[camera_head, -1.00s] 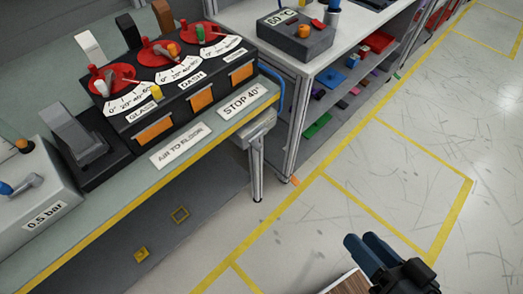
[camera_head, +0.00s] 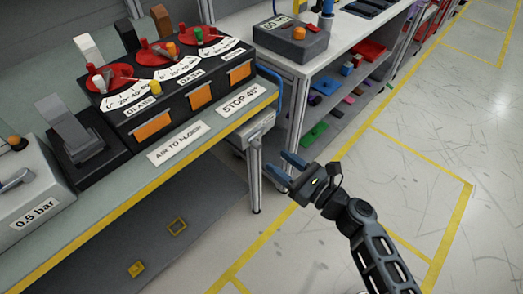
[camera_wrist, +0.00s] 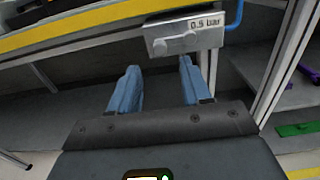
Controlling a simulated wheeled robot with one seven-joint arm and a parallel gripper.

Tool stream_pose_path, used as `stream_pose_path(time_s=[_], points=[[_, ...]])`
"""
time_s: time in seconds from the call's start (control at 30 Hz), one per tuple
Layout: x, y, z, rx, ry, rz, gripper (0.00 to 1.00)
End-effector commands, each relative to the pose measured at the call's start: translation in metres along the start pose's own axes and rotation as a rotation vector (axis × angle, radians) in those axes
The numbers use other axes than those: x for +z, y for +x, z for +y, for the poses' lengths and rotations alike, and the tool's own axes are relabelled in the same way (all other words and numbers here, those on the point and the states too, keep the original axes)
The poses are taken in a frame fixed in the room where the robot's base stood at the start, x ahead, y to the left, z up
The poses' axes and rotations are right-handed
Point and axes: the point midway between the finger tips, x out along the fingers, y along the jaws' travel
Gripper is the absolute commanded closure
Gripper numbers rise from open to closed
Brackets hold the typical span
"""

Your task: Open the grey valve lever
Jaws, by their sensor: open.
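A grey valve box (camera_wrist: 205,30) with a small "bar" label hangs under the bench's front edge, at the right end. Its grey lever (camera_wrist: 178,43) lies roughly level across its front in the wrist view. In the head view the same box (camera_head: 254,127) shows mostly from above, and its lever is hard to make out. My gripper (camera_head: 282,167) is open and empty, in front of and below this box. In the wrist view its blue fingers (camera_wrist: 159,68) point toward the box, apart from it. Another grey box (camera_head: 38,190), labelled "0.5 bar", with a grey lever (camera_head: 14,181), sits on the bench top at far left.
The bench (camera_head: 110,205) has a yellow front edge and carries a black panel with red dials (camera_head: 110,77). A bench leg (camera_head: 254,180) stands below the valve box, near my fingers. A blue hose (camera_head: 272,78) runs beside it. A shelf unit (camera_head: 300,80) stands right; open floor lies in front.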

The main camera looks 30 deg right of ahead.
Motion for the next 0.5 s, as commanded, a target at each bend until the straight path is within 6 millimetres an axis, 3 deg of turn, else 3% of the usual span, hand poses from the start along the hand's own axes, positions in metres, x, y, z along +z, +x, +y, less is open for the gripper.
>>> stream_pose_path(time_s=[0.5], points=[[0.001,0.068,0.000,0.001,-0.001,-0.001,0.52]])
